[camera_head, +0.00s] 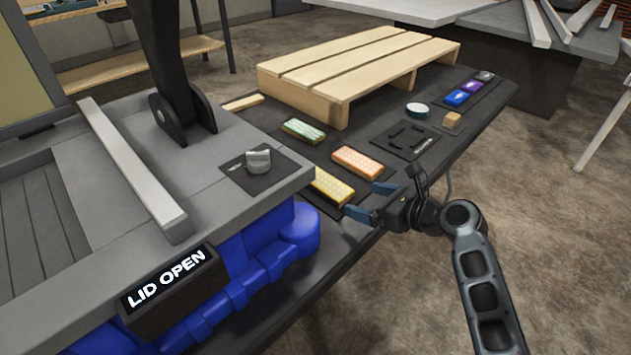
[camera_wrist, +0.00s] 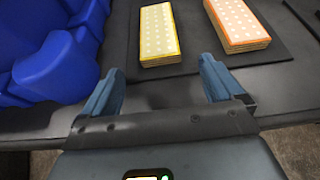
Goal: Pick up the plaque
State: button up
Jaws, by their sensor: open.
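Flat, plaque-like blocks lie on the dark bench top; I cannot tell which one is the task's plaque. A yellow dotted one (camera_head: 332,187) is nearest, an orange dotted one (camera_head: 357,163) is behind it, and a green and white one (camera_head: 303,131) is farther back. My gripper (camera_head: 368,201) is open and empty at the bench's front edge, just right of the yellow block. In the wrist view, the yellow block (camera_wrist: 158,35) is ahead of the open fingers (camera_wrist: 160,78), apart from them, and the orange block (camera_wrist: 238,20) is ahead to the right.
A wooden pallet (camera_head: 355,68) stands at the back. A black slotted plate (camera_head: 405,140), a round white-topped piece (camera_head: 417,110) and small coloured blocks (camera_head: 471,87) lie to the right. A blue ribbed body (camera_head: 250,262) and a console with a knob (camera_head: 258,159) and "LID OPEN" display (camera_head: 170,280) are left.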

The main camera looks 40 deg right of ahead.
aim_at(338, 190)
jog(key=shift+r+x, duration=0.15)
jog(key=shift+x, duration=1.8)
jog(key=shift+r+x, duration=0.15)
jog(key=shift+x, duration=1.8)
jog(key=shift+w+a, duration=0.1)
jog(key=shift+w, duration=0.05)
jog(key=shift+c, duration=0.3)
jog(key=c, duration=1)
